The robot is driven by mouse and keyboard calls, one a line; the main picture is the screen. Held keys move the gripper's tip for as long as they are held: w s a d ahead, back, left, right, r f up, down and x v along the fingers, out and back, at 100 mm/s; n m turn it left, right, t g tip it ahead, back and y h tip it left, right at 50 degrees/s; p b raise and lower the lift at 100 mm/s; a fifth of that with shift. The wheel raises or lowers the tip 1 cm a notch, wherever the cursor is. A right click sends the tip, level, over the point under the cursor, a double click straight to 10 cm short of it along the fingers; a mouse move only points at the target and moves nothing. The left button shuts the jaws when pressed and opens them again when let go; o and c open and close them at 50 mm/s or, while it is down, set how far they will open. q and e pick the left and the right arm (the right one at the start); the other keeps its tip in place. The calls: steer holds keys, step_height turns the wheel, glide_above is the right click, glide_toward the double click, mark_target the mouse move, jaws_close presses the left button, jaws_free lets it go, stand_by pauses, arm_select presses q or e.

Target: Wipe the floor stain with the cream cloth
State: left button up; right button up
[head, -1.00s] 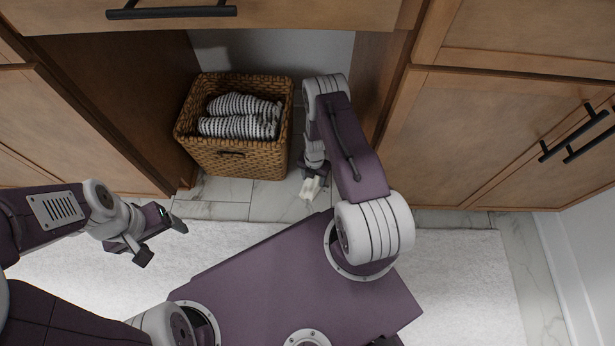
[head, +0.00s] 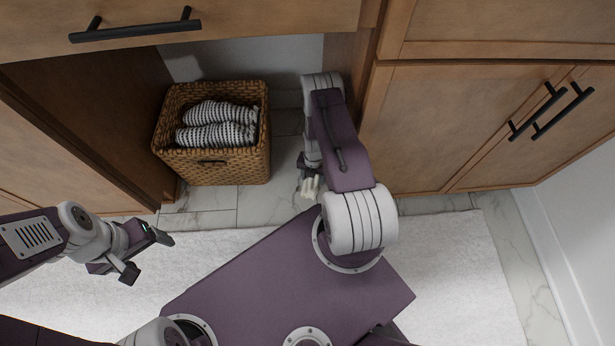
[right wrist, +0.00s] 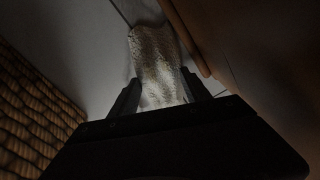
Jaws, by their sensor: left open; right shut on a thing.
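The cream cloth (right wrist: 156,65) is held between the fingers of my right gripper (right wrist: 160,95) in the right wrist view. In the head view a small pale part of the cloth (head: 311,187) shows below my right gripper (head: 308,172), low beside the basket. My right arm hides much of the area around it. My left gripper (head: 146,254) is open and empty at the left, above the white rug. I cannot make out a floor stain in either view.
A wicker basket (head: 213,165) with striped towels (head: 217,124) stands in the open bay of the wooden vanity, left of my right arm. Cabinet doors (head: 470,120) close the right side. A white rug (head: 450,260) lies on the marble tile floor (head: 207,207).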

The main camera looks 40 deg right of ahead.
steer(key=shift+s+d+r, duration=0.1)
steer(key=shift+s+d, duration=0.2)
steer(key=shift+d, duration=0.35)
steer(key=shift+w, duration=0.1)
steer(key=shift+w+a, duration=0.35)
steer(key=shift+a, duration=0.2)
steer(key=shift+w+a, duration=0.3)
steer(key=shift+a, duration=0.2)
steer(key=shift+w+a+f, duration=0.1)
steer(key=shift+w+a, duration=0.3)
steer(key=shift+a, duration=0.4)
steer(key=shift+w+a+f, duration=0.1)
steer(key=shift+w+a, duration=0.3)
steer(key=shift+a, duration=0.4)
steer(key=shift+w+a+b, duration=0.15)
steer(key=shift+w+a, duration=0.25)
steer(key=shift+a, duration=0.25)
steer(key=shift+w+a+b, duration=0.2)
steer(key=shift+w+a, duration=0.2)
steer(key=shift+a, duration=0.3)
steer(key=shift+w+a+b, duration=0.15)
steer(key=shift+w+a, duration=0.25)
steer(key=shift+a, duration=0.25)
steer(key=shift+r, duration=0.1)
